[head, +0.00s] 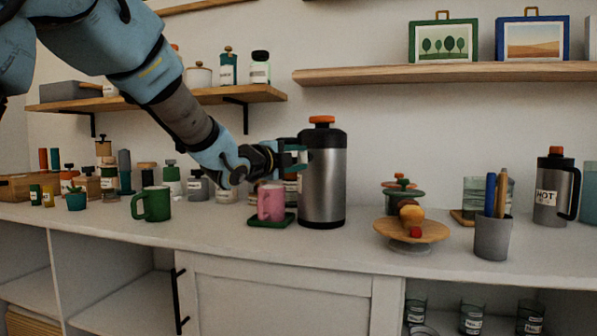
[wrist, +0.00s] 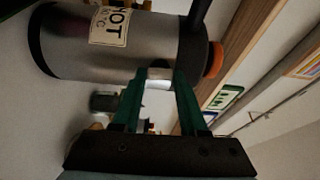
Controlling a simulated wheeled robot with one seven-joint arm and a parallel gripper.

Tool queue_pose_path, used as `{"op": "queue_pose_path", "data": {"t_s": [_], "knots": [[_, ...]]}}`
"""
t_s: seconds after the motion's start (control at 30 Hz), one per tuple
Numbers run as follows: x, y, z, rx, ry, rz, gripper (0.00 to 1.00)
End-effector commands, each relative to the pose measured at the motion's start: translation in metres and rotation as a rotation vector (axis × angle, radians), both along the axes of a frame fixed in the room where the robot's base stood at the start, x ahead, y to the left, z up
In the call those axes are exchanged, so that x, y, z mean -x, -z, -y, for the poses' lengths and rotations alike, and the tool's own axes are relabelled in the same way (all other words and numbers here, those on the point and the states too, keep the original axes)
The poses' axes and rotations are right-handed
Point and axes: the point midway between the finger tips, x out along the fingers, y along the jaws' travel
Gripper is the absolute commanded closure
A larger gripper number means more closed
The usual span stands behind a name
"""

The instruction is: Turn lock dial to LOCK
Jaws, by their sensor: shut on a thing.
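A large steel flask (head: 322,180) with a black collar and an orange top (head: 322,120) stands upright on the counter. In the wrist view the flask (wrist: 105,60) lies across the picture, with a HOT label (wrist: 110,25) and its orange top (wrist: 214,60) at the right. My gripper (head: 300,152) reaches the flask's upper left side. In the wrist view its green fingers (wrist: 160,84) close on a small pale piece at the flask's side, which looks like the lock dial (wrist: 159,73). The dial's markings and setting cannot be read.
A pink mug (head: 271,203) on a green coaster stands just left of the flask, below my gripper. A green mug (head: 155,204) is further left. A wooden stand (head: 428,231) and a pen cup (head: 492,240) are to the right. A shelf (head: 440,74) hangs above.

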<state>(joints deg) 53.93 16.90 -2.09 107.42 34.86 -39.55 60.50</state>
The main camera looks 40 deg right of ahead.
Motion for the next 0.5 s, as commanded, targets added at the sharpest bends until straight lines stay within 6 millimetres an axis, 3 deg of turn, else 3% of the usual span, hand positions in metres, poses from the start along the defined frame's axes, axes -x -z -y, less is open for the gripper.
{"op": "queue_pose_path", "data": {"t_s": [0.5], "knots": [[0.0003,0.0009,0.0004,-0.014,0.001,0.048,1.00]]}}
